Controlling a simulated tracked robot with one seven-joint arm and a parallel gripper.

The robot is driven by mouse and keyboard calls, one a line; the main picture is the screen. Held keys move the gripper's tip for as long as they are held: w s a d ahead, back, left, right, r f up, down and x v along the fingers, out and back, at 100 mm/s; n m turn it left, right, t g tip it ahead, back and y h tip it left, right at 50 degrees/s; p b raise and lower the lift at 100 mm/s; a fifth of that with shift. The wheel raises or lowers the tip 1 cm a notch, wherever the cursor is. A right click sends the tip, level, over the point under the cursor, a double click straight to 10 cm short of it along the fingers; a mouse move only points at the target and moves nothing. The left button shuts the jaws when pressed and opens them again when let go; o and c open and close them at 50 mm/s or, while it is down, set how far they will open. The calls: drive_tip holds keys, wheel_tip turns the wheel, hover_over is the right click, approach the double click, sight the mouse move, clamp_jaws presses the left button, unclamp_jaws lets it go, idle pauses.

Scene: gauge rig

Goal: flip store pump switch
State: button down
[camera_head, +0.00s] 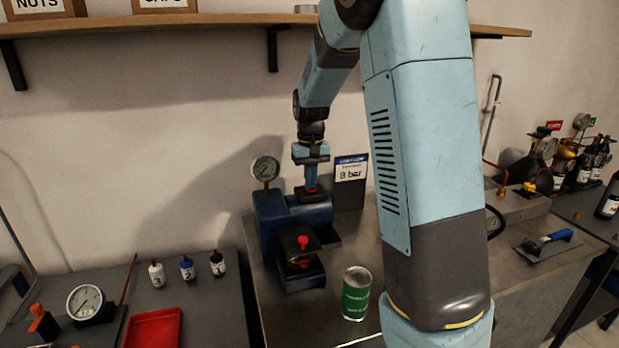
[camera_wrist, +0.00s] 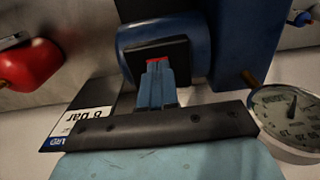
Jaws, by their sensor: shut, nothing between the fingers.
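The blue pump unit (camera_head: 268,222) stands on the metal bench, and its blue body also fills the top of the wrist view (camera_wrist: 205,25). My gripper (camera_head: 311,183) points down over its top, fingers together and holding nothing. In the wrist view the fingertips (camera_wrist: 157,66) are over a black plate (camera_wrist: 183,55) on the blue body. A small red part (camera_wrist: 155,61), perhaps the switch, shows right at the fingertips, which partly hide it. I cannot tell if they touch it or which way it is set. No switch label is readable.
A gauge (camera_head: 265,169) stands left of my gripper, and an 8 bar sign (camera_head: 352,168) stands right. A red knob (camera_head: 304,243) is on the unit's front. A green can (camera_head: 356,294) stands close by on the bench. A shelf (camera_head: 230,19) runs above.

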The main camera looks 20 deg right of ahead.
drive_tip(key=shift+s+f+t, duration=0.45)
drive_tip(key=shift+f+t, duration=0.05)
drive_tip(key=shift+t, duration=0.2)
drive_tip(key=shift+s+f, duration=0.15)
drive_tip(key=shift+f, duration=0.15)
idle(0.4)
drive_tip(key=shift+w+r, duration=0.45)
drive_tip(key=shift+w, duration=0.2)
